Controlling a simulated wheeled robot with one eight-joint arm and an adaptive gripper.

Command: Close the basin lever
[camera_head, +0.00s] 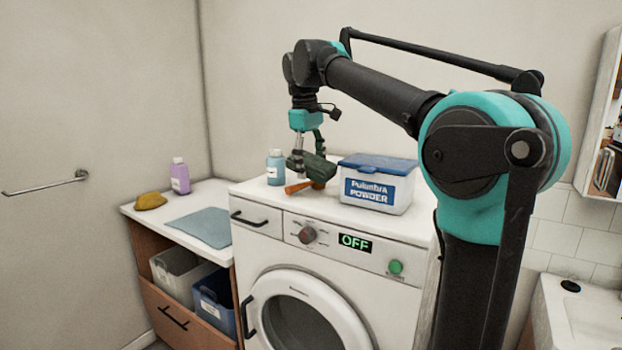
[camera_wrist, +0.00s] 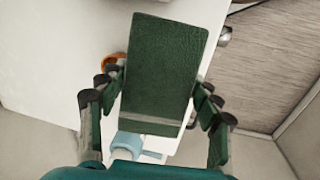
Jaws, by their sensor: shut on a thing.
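My gripper (camera_head: 306,158) is over the top of the washing machine, shut on a dark green, rough-faced block (camera_head: 318,168). In the wrist view the block (camera_wrist: 165,65) sits between the two fingers and hides much of what lies behind it. A white basin (camera_head: 548,315) stands at the lower right of the head view, cut off by the frame, far from my gripper. A small dark round piece (camera_head: 571,286) sits on its rim. I cannot make out a lever there.
The washing machine (camera_head: 268,260) has an OFF display. An orange piece (camera_head: 298,187), a blue bottle (camera_head: 275,167) and a blue-lidded powder box (camera_head: 377,190) are by my gripper. The left counter holds a purple bottle (camera_head: 180,176), yellow sponge (camera_head: 150,201) and cloth (camera_head: 204,226).

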